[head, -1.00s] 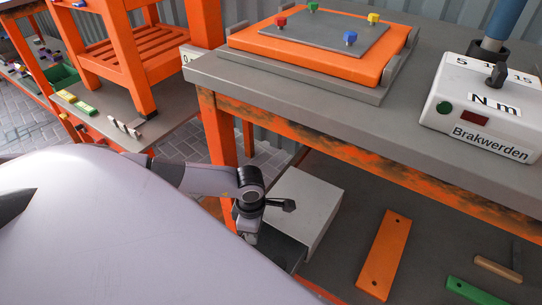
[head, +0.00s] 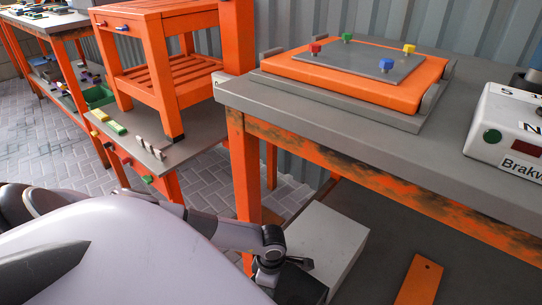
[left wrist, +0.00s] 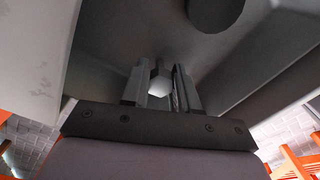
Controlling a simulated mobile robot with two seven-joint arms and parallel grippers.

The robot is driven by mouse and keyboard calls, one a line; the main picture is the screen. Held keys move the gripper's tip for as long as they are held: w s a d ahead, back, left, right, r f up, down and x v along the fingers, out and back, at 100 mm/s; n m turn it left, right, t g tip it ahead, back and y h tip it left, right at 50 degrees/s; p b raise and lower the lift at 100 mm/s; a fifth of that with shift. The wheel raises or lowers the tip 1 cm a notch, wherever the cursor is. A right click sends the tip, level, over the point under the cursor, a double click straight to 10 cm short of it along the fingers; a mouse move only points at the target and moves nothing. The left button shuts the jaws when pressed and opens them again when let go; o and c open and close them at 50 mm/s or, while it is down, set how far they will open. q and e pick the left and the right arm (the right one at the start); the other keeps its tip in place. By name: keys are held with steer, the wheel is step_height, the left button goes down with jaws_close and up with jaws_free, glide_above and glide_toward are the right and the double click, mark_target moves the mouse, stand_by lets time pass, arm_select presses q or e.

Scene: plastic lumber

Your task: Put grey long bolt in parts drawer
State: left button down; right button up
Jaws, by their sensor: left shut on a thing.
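My left gripper (head: 268,275) is at the front of the white box (head: 328,243) under the workbench. The open dark grey parts drawer (head: 300,288) shows in front of that box, partly cut off by the frame's lower edge. In the left wrist view my left gripper (left wrist: 160,84) is shut on the grey long bolt. Only the bolt's pale hexagonal end (left wrist: 159,86) shows between the fingers; its shaft is hidden. Dark grey drawer surfaces surround the fingers there, but I cannot tell whether the bolt touches them. My right gripper is out of view.
The grey workbench top (head: 300,112) stands above the box and carries an orange panel with coloured bolts (head: 350,75). An orange leg (head: 245,175) stands left of the box. An orange strip (head: 420,280) lies on the lower shelf to its right.

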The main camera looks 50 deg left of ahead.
arm_select(q)
steer(key=c, duration=0.9)
jaws_free()
steer(key=shift+o, duration=0.2)
